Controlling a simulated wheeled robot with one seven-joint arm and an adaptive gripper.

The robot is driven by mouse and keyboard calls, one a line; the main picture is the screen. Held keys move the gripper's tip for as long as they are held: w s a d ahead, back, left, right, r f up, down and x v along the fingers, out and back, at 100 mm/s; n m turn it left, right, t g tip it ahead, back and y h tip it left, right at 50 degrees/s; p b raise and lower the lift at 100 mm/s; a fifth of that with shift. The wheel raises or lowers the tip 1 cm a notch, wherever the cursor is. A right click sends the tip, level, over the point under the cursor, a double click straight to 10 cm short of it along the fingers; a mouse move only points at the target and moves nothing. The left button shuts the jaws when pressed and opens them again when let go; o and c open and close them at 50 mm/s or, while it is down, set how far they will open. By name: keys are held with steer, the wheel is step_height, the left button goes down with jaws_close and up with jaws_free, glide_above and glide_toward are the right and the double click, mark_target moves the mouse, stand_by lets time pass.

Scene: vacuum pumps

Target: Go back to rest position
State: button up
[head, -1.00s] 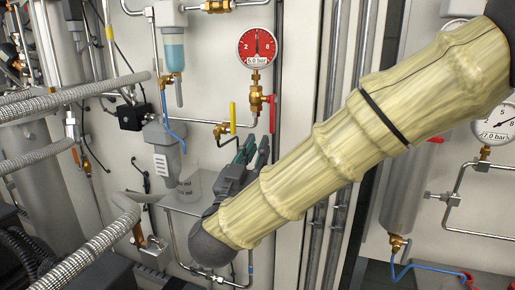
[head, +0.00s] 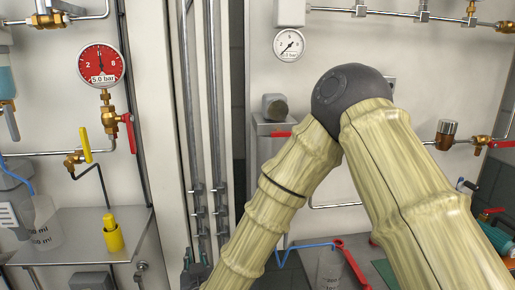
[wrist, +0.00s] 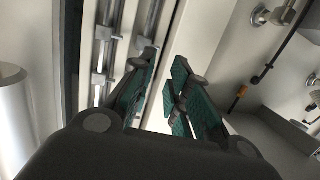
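My gripper shows in the wrist view (wrist: 166,62), with its two green-padded fingers apart and nothing between them. In the head view only its green finger parts (head: 194,272) show at the bottom edge, left of my bent arm. My arm has pale ribbed covers and a dark elbow joint, and stands in the right half of the head view. The fingers point towards the metal pipes and the white wall panel edge in the wrist view, with no visible contact.
A metal shelf (head: 75,250) at left bears a clear beaker (head: 42,222) and a yellow object (head: 112,234). A red gauge (head: 101,63) and yellow-handled valve (head: 86,146) are above. Vertical pipes (head: 205,120) run beside the arm. A red-handled valve (head: 350,262) is low, partly behind it.

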steer(key=s+d+f+m+g+h, duration=0.1)
steer(key=s+d+f+g, duration=0.35)
steer(key=d+f, duration=0.7)
steer(key=s+d+f+g+h, duration=0.1)
steer(key=s+d+f+g, duration=0.2)
steer(key=s+d+f, duration=0.8)
steer(key=s+d+f+m+g+h, duration=0.1)
steer(key=s+d+f+g, duration=0.3)
steer(key=s+d+f, duration=0.3)
steer(key=s+d+f+m+g+h, duration=0.1)
steer(key=s+d+f+g, duration=0.3)
steer(key=s+d+f, duration=0.4)
steer(key=s+d, duration=0.2)
steer(key=s, duration=0.3)
steer(key=shift+f+m+h, duration=0.3)
steer(key=shift+m+h, duration=0.1)
